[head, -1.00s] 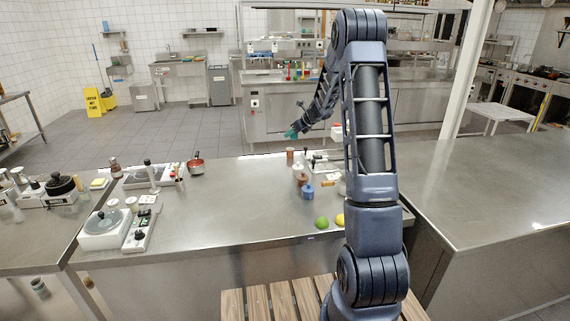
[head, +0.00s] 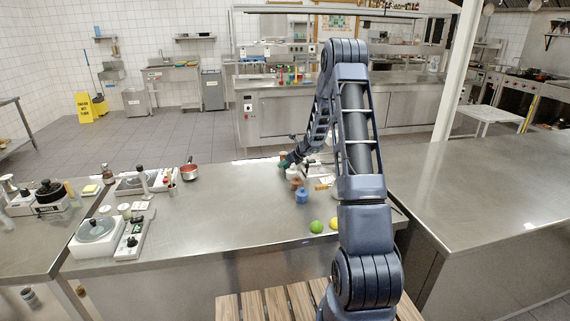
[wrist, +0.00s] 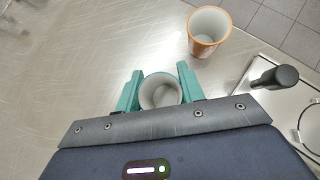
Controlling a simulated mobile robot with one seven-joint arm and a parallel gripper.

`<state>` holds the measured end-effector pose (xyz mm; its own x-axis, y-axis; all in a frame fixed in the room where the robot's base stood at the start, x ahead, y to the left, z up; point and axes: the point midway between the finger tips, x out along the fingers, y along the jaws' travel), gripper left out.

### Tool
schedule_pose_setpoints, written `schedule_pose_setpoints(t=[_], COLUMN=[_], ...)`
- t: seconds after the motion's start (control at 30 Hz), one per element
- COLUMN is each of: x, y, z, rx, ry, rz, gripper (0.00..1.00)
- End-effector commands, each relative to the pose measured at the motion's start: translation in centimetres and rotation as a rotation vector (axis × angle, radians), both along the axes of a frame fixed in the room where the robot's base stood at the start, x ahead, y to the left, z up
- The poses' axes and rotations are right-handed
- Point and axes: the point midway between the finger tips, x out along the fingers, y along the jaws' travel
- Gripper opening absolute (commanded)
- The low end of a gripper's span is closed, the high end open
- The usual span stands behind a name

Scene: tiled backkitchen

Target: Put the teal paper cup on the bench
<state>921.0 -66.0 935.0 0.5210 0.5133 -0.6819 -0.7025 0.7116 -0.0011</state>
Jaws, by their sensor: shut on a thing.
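In the wrist view my gripper (wrist: 160,88) is shut on a paper cup (wrist: 160,93). I see its pale inside and round rim between the teal fingers; its outside is mostly hidden. I take it for the teal paper cup. In the head view my gripper (head: 287,158) is low over the far edge of the steel counter, and the cup is too small there to make out clearly. I cannot tell whether it touches the counter. A slatted wooden bench (head: 252,306) is at the bottom of the head view, on the near side of the counter.
An orange cup (wrist: 208,32) stands just beyond my gripper. A metal plate with a black knob (wrist: 274,77) lies to the right. The counter's middle is clear.

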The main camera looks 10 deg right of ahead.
Motion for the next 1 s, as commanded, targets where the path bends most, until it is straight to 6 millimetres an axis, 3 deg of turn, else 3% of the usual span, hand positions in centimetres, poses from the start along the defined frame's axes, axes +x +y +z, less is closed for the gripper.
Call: schedule_pose_setpoints(t=[0.37,0.4,0.5,0.8,1.0], x=[0.0,0.0,0.0,0.0,-0.7], y=[0.0,0.0,0.0,0.0,-0.8], z=[-0.3,-0.3,-0.3,-0.2,1.0], rx=[0.001,0.001,0.0,0.0,-0.001], ry=[0.001,0.001,0.0,0.0,-0.001], rz=[-0.001,-0.001,-0.001,0.0,-0.001], gripper=[0.15,0.4,0.6,0.6,0.6])
